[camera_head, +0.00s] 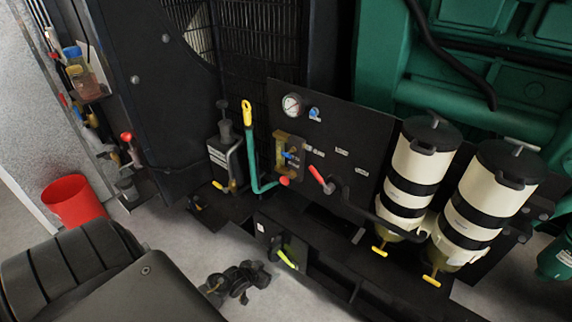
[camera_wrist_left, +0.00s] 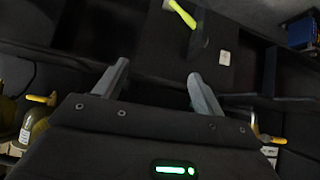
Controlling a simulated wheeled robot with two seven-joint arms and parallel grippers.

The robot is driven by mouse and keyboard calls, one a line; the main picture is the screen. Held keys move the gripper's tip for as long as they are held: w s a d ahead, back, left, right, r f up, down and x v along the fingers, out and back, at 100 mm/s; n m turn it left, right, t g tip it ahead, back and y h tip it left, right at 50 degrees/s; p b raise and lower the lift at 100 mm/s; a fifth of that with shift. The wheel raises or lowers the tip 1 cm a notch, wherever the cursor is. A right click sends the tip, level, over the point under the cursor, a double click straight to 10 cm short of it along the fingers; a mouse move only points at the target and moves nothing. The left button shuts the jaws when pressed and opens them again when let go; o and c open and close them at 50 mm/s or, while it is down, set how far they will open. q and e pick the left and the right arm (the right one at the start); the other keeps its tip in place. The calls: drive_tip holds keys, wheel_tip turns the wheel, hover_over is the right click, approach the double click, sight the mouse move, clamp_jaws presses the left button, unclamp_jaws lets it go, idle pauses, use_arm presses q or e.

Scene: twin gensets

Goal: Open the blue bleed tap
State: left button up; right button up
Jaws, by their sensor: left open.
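A small blue tap handle (camera_head: 314,112) sits beside the round gauge (camera_head: 293,105) on the upper part of the black panel. A second blue part (camera_head: 291,156) shows on the brass-coloured block (camera_head: 290,147) below it. I cannot tell from the picture which is the bleed tap. My left gripper (camera_wrist_left: 158,68) shows in the left wrist view, with its two grey fingers apart and nothing between them. It points at the dark lower base, away from both blue parts. In the head view I cannot make it out clearly. My right gripper is not seen.
A red-handled lever (camera_head: 320,180) and a yellow-topped green pipe (camera_head: 249,150) stand near the brass block. Two cream filters (camera_head: 413,170) with yellow drain taps are at the right. A yellow-green handle (camera_head: 287,260) sits low. A red bucket (camera_head: 73,200) stands at the left.

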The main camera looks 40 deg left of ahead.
use_arm(q)
drive_tip(key=w+a+r+t+b, duration=0.1)
drive_tip(key=w+a+r+t, duration=0.15)
drive_tip(key=w+r, duration=0.4)
drive_tip(key=w+a+r+t+b, duration=0.2)
drive_tip(key=w+a+r, duration=0.2)
drive_tip(key=r, duration=0.5)
drive_tip(key=t+b, duration=0.2)
drive_tip(key=t, duration=0.2)
approach(285, 155)
drive_tip(key=shift+m, duration=0.4)
drive_tip(key=w, duration=1)
drive_tip(key=shift+w+a+f+p, duration=0.1)
drive_tip(key=shift+w+f+p, duration=0.05)
drive_tip(key=shift+w+p, duration=0.2)
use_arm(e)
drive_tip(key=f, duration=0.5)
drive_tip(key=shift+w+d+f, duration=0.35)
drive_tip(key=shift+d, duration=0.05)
use_arm(q)
drive_tip(key=c, duration=0.9)
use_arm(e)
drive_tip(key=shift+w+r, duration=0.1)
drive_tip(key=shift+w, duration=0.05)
